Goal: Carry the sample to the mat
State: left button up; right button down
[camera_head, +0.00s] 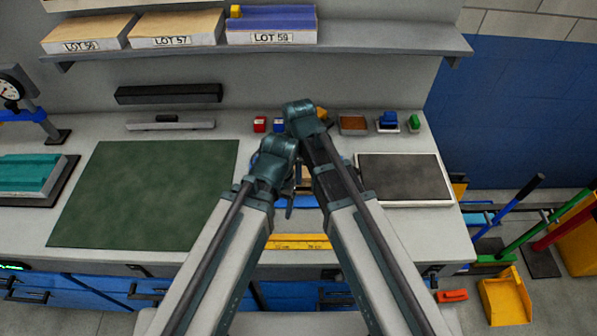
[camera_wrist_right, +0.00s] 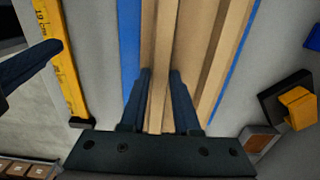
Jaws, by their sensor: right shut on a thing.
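The sample, a long tan strip (camera_wrist_right: 160,50), stands between the fingers of my right gripper (camera_wrist_right: 159,82) in the right wrist view. The gripper is shut on it. Other tan strips lie beside it over a blue-edged tray (camera_wrist_right: 130,50); I cannot tell whether the held strip is clear of them. In the head view my arms hide most of this spot, and a bit of blue tray (camera_head: 292,201) shows between them. A green mat (camera_head: 150,190) lies bare on the left of the bench. My left gripper (camera_head: 287,200) is near the tray, its jaws unclear.
A dark pad with a pale border (camera_head: 405,177) lies at the right. A yellow ruler (camera_head: 300,242) lies along the front edge. Small blocks, including a red one (camera_head: 260,124), stand at the back. A shelf (camera_head: 350,38) with lot boxes hangs above.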

jog(key=shift+r+p, duration=3.5)
jog(key=shift+r, duration=0.1)
